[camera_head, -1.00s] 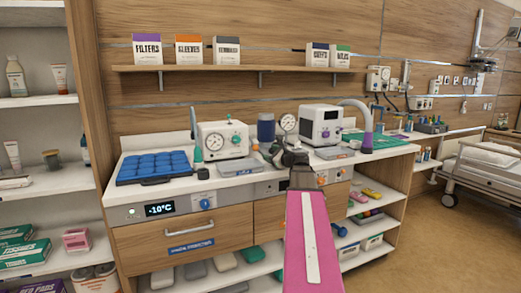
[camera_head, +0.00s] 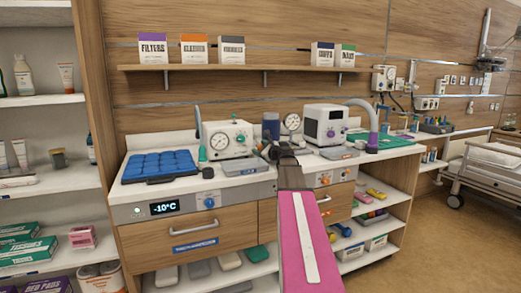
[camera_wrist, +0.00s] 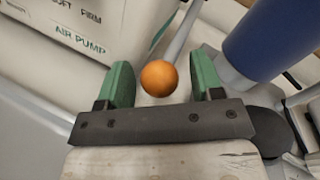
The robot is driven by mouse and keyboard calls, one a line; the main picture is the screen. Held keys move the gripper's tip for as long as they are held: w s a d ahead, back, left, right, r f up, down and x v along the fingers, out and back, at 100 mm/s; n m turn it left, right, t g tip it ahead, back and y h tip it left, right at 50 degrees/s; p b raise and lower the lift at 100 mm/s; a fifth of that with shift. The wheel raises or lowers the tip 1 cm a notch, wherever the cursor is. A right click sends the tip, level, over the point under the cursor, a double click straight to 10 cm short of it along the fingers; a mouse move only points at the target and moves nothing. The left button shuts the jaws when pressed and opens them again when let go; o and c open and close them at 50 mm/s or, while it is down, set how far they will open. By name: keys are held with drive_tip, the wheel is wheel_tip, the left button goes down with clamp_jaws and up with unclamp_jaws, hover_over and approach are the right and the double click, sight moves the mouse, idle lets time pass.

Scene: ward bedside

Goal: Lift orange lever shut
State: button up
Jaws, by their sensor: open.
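The orange ball knob of the lever (camera_wrist: 158,78) shows in the wrist view, with a thin grey rod (camera_wrist: 182,32) running up and to the right from it. My gripper (camera_wrist: 161,82) is open, with one green finger on each side of the knob. The knob looks to lie between the fingers, nearer the left one; I cannot tell whether it touches. In the head view my gripper (camera_head: 284,150) is over the counter between the air pump and the white device, and my arm hides the lever there.
The white air pump (camera_head: 227,138) stands left of my gripper, a blue canister (camera_head: 271,125) just behind it. In the wrist view the canister (camera_wrist: 272,38) is close on the right. A white device (camera_head: 325,124) stands to the right, a blue-celled tray (camera_head: 158,167) far left.

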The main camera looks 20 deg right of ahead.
clamp_jaws()
drive_tip(key=shift+s+r+g, duration=0.15)
drive_tip(key=shift+r+g, duration=0.2)
drive_tip(key=shift+r, duration=0.25)
drive_tip(key=shift+s+r+g, duration=0.15)
drive_tip(key=shift+r+g, duration=0.2)
drive_tip(key=shift+r, duration=0.2)
wheel_tip(320, 180, up, 5)
drive_tip(key=m+g+h, duration=0.1)
drive_tip(key=g, duration=0.2)
drive_tip(key=shift+r+g, duration=0.1)
drive_tip(key=shift+g, duration=0.2)
drive_tip(key=shift+r, duration=0.3)
drive_tip(key=shift+w+r, duration=0.15)
drive_tip(key=shift+r, duration=0.55)
